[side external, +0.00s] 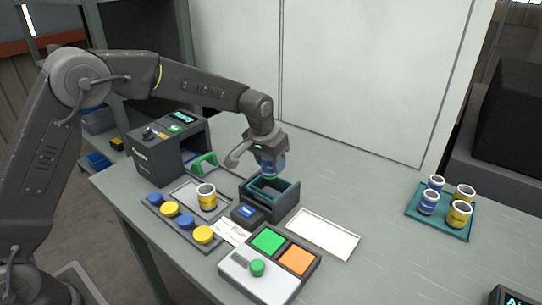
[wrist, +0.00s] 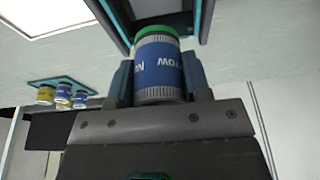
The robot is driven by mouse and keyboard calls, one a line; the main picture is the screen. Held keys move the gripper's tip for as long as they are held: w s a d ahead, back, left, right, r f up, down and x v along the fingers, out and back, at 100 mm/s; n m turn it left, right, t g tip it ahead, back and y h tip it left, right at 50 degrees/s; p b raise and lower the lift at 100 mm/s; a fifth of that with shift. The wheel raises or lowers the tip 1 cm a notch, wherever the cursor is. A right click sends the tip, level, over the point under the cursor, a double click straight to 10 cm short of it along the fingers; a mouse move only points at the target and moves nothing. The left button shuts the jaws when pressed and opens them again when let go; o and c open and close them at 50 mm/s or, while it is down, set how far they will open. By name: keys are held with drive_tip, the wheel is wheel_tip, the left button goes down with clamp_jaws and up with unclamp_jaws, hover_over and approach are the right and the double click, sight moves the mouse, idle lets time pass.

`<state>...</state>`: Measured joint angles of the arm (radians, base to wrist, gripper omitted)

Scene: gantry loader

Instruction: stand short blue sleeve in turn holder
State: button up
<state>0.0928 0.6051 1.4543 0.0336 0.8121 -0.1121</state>
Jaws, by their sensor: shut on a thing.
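My gripper (side external: 270,158) is shut on a blue sleeve (wrist: 160,68) with white lettering and ribbed pale bands. The sleeve also shows below the jaws in the side external view (side external: 272,170). A green ring (wrist: 157,32) shows at its far end in the wrist view; I cannot tell whether it belongs to the sleeve. The sleeve is over a dark, open-topped box with a teal rim (side external: 291,194), likely the turn holder. The box's teal edge shows in the wrist view (wrist: 207,20). The sleeve's lower end is partly hidden, so contact cannot be told.
A teal tray (side external: 442,229) at right carries blue and yellow sleeves. A yellow sleeve (side external: 207,198) stands on a grey plate left of the box. A button panel (side external: 268,264), a white empty tray (side external: 323,234), a rack of blue and yellow caps (side external: 180,224) and a dark machine (side external: 160,160) surround it.

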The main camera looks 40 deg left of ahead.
sight(271, 174)
drive_tip(key=shift+f, duration=3.15)
drive_tip(key=shift+f, duration=0.15)
drive_tip(key=o, duration=1.3)
drive_tip(key=shift+c, duration=0.2)
drive_tip(key=shift+r, duration=1.1)
drive_tip(key=shift+o, duration=0.7)
drive_tip(key=shift+r, duration=0.3)
wheel_tip(271, 174, up, 6)
drive_tip(key=shift+r, duration=0.15)
